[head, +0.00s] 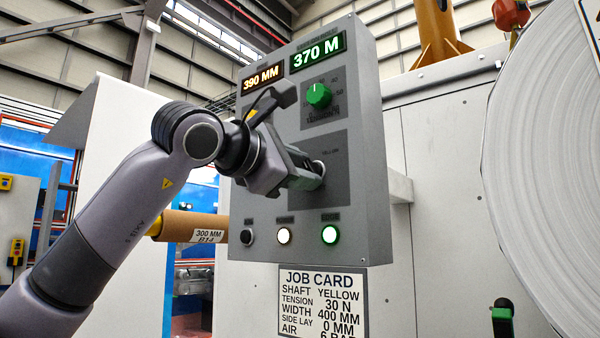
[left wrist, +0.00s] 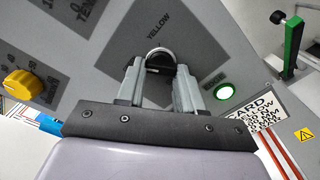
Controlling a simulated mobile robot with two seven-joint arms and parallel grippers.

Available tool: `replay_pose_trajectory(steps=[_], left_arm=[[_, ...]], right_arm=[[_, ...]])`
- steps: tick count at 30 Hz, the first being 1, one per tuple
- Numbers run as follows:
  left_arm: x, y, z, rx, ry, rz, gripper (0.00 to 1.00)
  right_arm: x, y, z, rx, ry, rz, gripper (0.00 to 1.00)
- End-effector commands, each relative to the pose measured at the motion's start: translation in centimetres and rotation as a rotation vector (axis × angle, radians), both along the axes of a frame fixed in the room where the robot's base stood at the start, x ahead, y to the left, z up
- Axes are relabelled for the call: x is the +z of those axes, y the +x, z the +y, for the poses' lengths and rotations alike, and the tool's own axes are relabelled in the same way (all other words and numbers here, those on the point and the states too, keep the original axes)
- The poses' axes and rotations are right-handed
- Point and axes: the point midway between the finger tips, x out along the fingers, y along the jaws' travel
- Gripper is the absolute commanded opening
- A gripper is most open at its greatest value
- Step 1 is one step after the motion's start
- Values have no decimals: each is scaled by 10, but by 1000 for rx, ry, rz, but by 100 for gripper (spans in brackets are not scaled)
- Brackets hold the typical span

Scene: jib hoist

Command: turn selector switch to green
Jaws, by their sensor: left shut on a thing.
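The selector switch (left wrist: 160,58) is a dark round knob with a pale ring, set on a dark plate (head: 337,150) of the grey control panel (head: 368,110). My left gripper (head: 317,176) reaches in from the left and is shut on the switch. In the left wrist view its two fingers (left wrist: 161,72) stand on either side of the knob. The word YELLOW shows on the plate beside the switch. The fingers cover much of the switch and plate, so I cannot tell its pointer direction or see a green mark. My right gripper is not in view.
Above is a green knob (head: 319,95); the left wrist view also shows a yellow knob (left wrist: 22,84). Below are a black button (head: 248,237), a white lamp (head: 284,236) and a lit green button (head: 330,234). A job card (head: 322,300) hangs underneath. A large roll (head: 545,170) stands right.

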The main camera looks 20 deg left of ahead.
Motion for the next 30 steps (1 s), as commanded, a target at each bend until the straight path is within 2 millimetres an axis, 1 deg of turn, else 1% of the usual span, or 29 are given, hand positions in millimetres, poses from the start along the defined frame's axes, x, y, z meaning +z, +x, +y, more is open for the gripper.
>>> replay_pose_trajectory(steps=[6,12,19,30], left_arm=[[-2,0,-1,0,-135,50,6],[-2,0,-1,1,-212,79,6],[-2,0,-1,1,-249,93,6],[-2,0,-1,0,-255,97,6]], right_arm=[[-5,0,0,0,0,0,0],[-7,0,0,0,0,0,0],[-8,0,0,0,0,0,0],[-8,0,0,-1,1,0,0]])
